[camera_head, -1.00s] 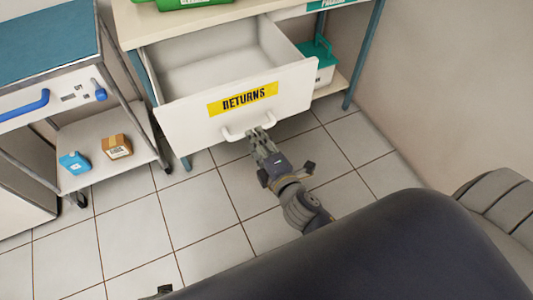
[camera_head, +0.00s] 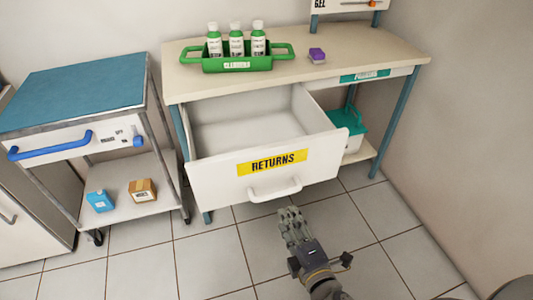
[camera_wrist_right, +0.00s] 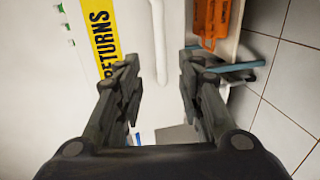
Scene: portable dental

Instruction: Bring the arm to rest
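The white drawer (camera_head: 225,184) with a yellow RETURNS label stands pulled out from the table, and its inside looks empty. Its white handle (camera_head: 275,190) is on the front panel; in the right wrist view the handle (camera_wrist_right: 159,40) lies ahead, between the fingers in the picture. My right gripper (camera_head: 291,214) is just below and in front of the handle, apart from it. In the right wrist view the fingers of the gripper (camera_wrist_right: 160,62) are spread, with nothing held between them. My left gripper is not in view.
A cart (camera_head: 75,90) with a blue top stands at left. A teal-lidded box (camera_head: 350,125) sits under the table. The tiled floor (camera_head: 210,255) is clear.

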